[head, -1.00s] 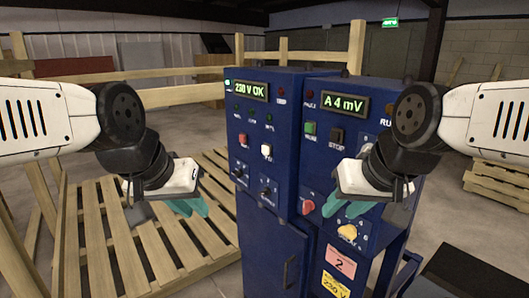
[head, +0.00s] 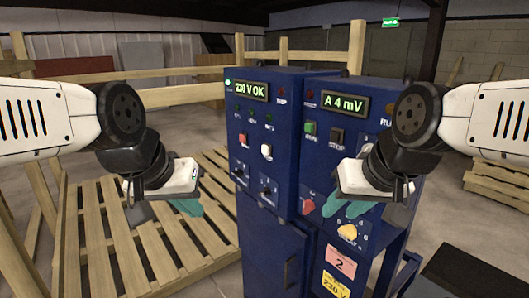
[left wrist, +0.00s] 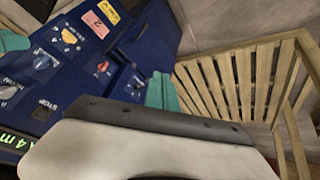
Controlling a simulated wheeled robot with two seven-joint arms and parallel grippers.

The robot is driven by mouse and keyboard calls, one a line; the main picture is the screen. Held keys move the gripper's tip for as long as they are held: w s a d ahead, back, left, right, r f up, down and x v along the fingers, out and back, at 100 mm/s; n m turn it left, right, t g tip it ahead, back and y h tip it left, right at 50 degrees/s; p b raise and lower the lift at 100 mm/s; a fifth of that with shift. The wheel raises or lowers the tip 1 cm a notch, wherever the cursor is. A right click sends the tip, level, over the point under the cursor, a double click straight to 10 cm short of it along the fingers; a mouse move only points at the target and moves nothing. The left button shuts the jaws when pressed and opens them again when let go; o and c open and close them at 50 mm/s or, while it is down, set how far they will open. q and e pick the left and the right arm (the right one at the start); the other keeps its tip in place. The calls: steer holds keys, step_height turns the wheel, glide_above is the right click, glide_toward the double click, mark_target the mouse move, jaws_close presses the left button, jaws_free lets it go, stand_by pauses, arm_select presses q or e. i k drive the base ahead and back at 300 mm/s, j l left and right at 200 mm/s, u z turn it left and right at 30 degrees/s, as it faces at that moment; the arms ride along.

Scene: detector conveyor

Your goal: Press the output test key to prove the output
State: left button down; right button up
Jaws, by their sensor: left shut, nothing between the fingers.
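The labels are too small to tell which is the output test key. The right panel has an "A 4 mV" display (head: 345,103), a green key (head: 310,127) and a black STOP key (head: 337,135). My left gripper (head: 187,206) is shut and empty, left of the cabinet and apart from it; its teal fingers show in the left wrist view (left wrist: 160,92). My right gripper (head: 345,208) looks open before the right panel.
A red knob (head: 308,207) and a yellow selector (head: 347,231) sit low on the right panel. A slatted wooden pallet (head: 120,245) and wooden rails lie left of the cabinet. A dark surface (head: 465,275) is at the lower right.

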mark_target(266, 148)
steer(key=k+l+u, duration=0.2)
steer(key=l, duration=0.15)
steer(key=l+u, duration=0.25)
steer(key=k+l+u, duration=0.2)
steer(key=k+l, duration=0.05)
steer(key=l, duration=0.1)
